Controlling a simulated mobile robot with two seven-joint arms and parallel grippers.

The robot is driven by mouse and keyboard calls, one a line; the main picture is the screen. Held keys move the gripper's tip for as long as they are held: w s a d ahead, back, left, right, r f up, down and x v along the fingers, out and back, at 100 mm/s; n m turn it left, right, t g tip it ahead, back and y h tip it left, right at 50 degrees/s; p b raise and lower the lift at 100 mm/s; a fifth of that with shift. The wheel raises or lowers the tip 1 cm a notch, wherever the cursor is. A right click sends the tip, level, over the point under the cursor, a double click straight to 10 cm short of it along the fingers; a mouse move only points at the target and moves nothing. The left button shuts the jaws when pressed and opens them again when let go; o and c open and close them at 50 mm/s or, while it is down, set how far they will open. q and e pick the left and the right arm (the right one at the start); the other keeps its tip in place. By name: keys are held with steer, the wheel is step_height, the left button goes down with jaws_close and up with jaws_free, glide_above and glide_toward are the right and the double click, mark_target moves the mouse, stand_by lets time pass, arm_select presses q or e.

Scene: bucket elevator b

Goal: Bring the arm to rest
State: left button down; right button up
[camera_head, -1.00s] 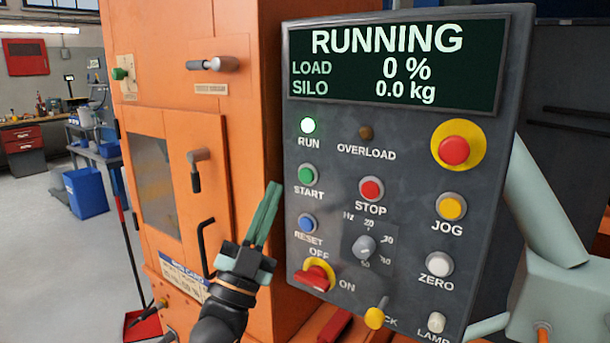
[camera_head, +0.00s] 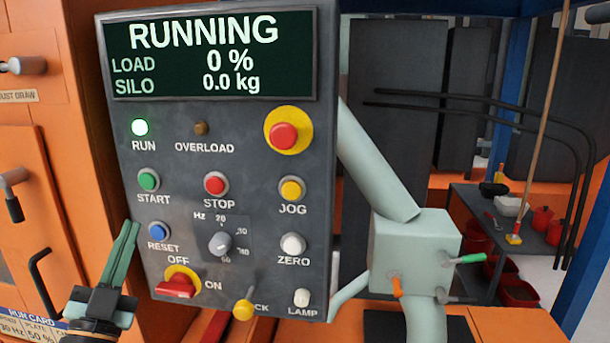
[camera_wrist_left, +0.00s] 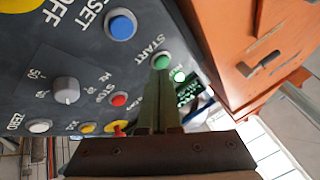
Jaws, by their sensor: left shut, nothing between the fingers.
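My left gripper (camera_head: 124,240) is at the lower left of the head view, its green fingers shut and empty, pointing up. It stands beside the left edge of the dark control panel (camera_head: 262,225), near the blue RESET button (camera_head: 159,231). In the left wrist view the shut fingers (camera_wrist_left: 160,85) point toward the panel face, near the green START button (camera_wrist_left: 161,62); I cannot tell whether they touch it. The display (camera_head: 210,58) reads RUNNING, load 0 %, silo 0.0 kg. The green RUN light (camera_head: 140,127) is lit. My right gripper is not in view.
An orange cabinet (camera_head: 60,150) with handles stands left of the panel. A pale green pipe and box (camera_head: 415,250) with small levers stand at the right. A dark shelf (camera_head: 490,215) with red containers is behind. A blue post (camera_head: 590,270) is at the right edge.

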arm_select(q)
steer(key=s+d+f+n+g, duration=0.15)
steer(key=f+g, duration=0.35)
steer(key=f, duration=0.7)
steer(key=s+d+f+n+g, duration=0.1)
steer(key=s+d+f+g, duration=0.35)
steer(key=f, duration=0.75)
steer(key=s+d+f+n+g+h, duration=0.1)
steer(key=s+d+f+n+g, duration=0.1)
steer(key=s+f+g, duration=1.35)
steer(key=w+d+f+t+h+p, duration=0.2)
steer(key=d+f+t+p, duration=0.2)
steer(key=t, duration=0.5)
steer(key=shift+d+f+t+p, duration=0.15)
steer(key=shift+f+t+p, duration=0.2)
steer(key=shift+f, duration=0.2)
